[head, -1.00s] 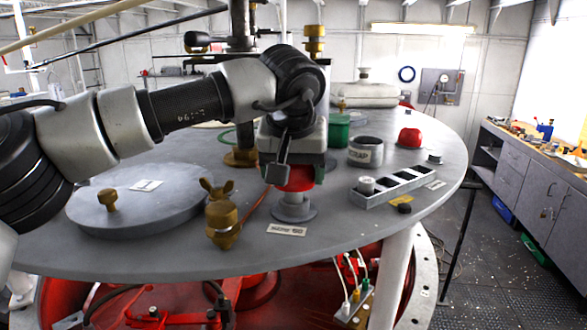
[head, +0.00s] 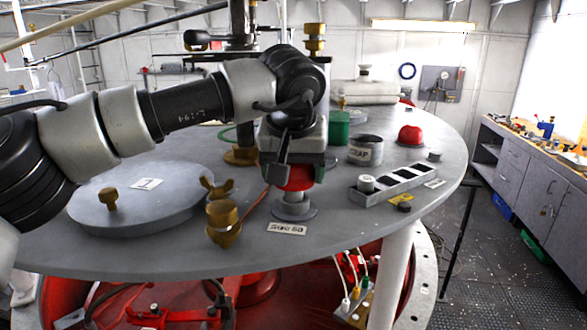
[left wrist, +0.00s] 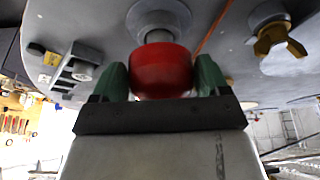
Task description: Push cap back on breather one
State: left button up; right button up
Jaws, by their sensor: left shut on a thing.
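A red cap (head: 301,178) is held in my left gripper (head: 292,176) above the front middle of the round grey table. The breather (head: 293,207), a pale grey stem on a round flange, stands directly under the cap. In the left wrist view the red cap (left wrist: 161,72) is between the green fingertips, lined up with the stem (left wrist: 159,36). The cap's lower edge is at the stem's top; I cannot tell if it is seated. My right gripper is not in view.
A brass wing-nut fitting (head: 223,212) stands close left of the breather. A compartment tray (head: 393,184), a scrap tin (head: 365,150), a green can (head: 338,128) and another red dome (head: 411,135) are to the right. A round lid (head: 150,205) with a brass knob is at left.

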aim_at(294, 193)
pick_arm(q)
jog(key=shift+f+b, duration=0.9)
jog(key=shift+f, duration=0.55)
jog(key=shift+f+b, duration=0.35)
jog(key=shift+f, duration=0.35)
jog(key=shift+f, duration=0.15)
dwell(0.9)
jog(key=o, duration=0.9)
jog(key=shift+r+p, duration=3.4)
jog(key=shift+r, duration=0.4)
